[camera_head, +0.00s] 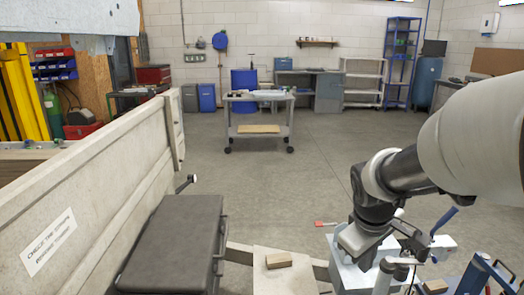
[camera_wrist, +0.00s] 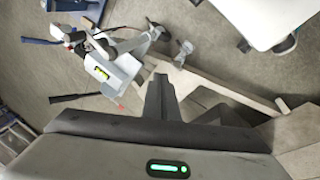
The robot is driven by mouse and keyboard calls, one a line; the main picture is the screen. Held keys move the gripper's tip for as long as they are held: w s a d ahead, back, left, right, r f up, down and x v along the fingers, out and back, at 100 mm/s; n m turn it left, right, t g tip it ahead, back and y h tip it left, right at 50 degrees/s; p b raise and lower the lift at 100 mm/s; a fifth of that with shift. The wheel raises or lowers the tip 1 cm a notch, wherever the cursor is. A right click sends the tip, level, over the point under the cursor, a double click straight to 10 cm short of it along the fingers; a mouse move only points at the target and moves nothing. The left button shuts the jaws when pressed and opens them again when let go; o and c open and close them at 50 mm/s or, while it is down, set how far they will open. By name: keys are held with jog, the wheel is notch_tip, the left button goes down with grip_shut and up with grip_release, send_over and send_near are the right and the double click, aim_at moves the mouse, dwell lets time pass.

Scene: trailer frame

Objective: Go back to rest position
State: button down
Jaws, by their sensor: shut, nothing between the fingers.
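My gripper (camera_wrist: 158,92) shows in the wrist view as a dark body with its fingers together in the middle and nothing between them. A green light glows on the body behind it. In the head view my arm comes in from the right and its dark wrist bends down over a grey and white machine (camera_head: 348,272); the fingertips are hard to make out there. In the wrist view the machine (camera_wrist: 122,68) lies beyond the fingers, up and to the left, with a yellow level and dark and blue handles. I cannot tell if the fingers touch anything.
A pale trailer side wall (camera_head: 95,190) runs along the left, with a dark box (camera_head: 175,245) beside it. A small wooden block (camera_head: 278,261) lies on a light board at the front. A wheeled cart (camera_head: 258,110) stands farther back. The floor between is clear.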

jog(key=s+a+r+m+t+y+p, duration=0.1)
jog(key=s+a+r+m, duration=0.3)
jog(key=s, duration=0.3)
jog(key=s+a+r+m+t+y, duration=0.1)
jog(key=s+a+r+m+t, duration=0.1)
jog(key=s+a+r, duration=0.4)
notch_tip(320, 180, up, 22)
jog(key=s+d+p, duration=0.1)
jog(key=p, duration=2.1)
jog(key=shift+d+g, duration=0.15)
jog(key=shift+g, duration=0.15)
jog(key=shift+s, duration=0.1)
